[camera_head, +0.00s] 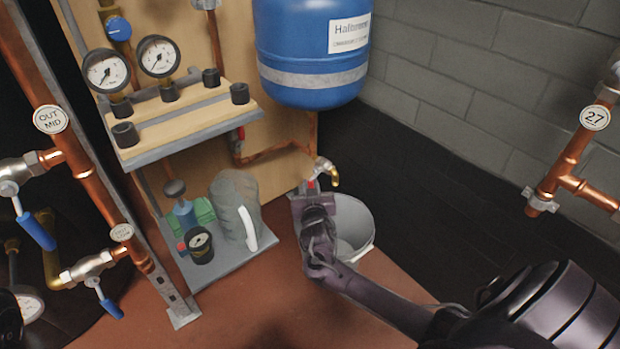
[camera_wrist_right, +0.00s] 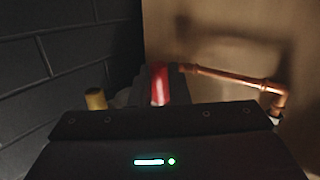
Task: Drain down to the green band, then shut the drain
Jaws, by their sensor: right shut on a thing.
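The drain tap (camera_head: 333,177) has a brass spout and sits at the end of a copper pipe below the blue vessel (camera_head: 312,50). Its red handle (camera_head: 311,184) shows just above my right gripper (camera_head: 308,196). The red handle (camera_wrist_right: 160,85) and the yellow spout (camera_wrist_right: 95,99) also show in the right wrist view. My right gripper is shut on the handle; its fingertips are partly hidden.
A grey bucket (camera_head: 357,222) stands under the spout, partly behind my right arm. A grey tray (camera_head: 262,246) holds a grey covered item and a small pump with a gauge. Copper pipes with blue-handled valves (camera_head: 38,231) stand at left, another labelled 27 (camera_head: 594,118) at right.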

